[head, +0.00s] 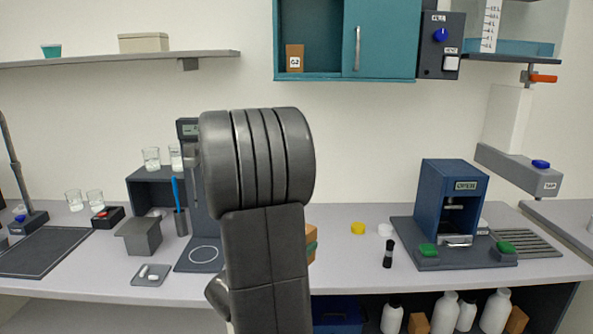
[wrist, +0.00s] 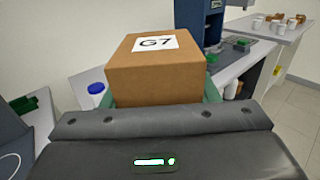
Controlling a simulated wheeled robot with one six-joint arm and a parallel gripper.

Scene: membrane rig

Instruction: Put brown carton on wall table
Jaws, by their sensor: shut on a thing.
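A brown carton (wrist: 155,80) with a white label reading G7 is held in my gripper (wrist: 160,97), its green fingers on either side. In the head view only a sliver of the carton (head: 311,231) and a bit of green finger show past my arm; the rest is hidden. I cannot tell for certain which surface is the wall table. A separate light-topped table (wrist: 262,36) with white cups and small brown items stands at the far right of the wrist view. A grey tabletop (head: 568,228) shows at the right edge of the head view.
The long bench holds a blue press (head: 450,200), a black-capped vial (head: 388,254), a yellow cap (head: 358,228) and a grey bin (head: 140,237). Another brown carton (head: 295,58) sits in the teal wall cabinet (head: 380,40). A grey arm with a blue knob (head: 520,170) juts out at right.

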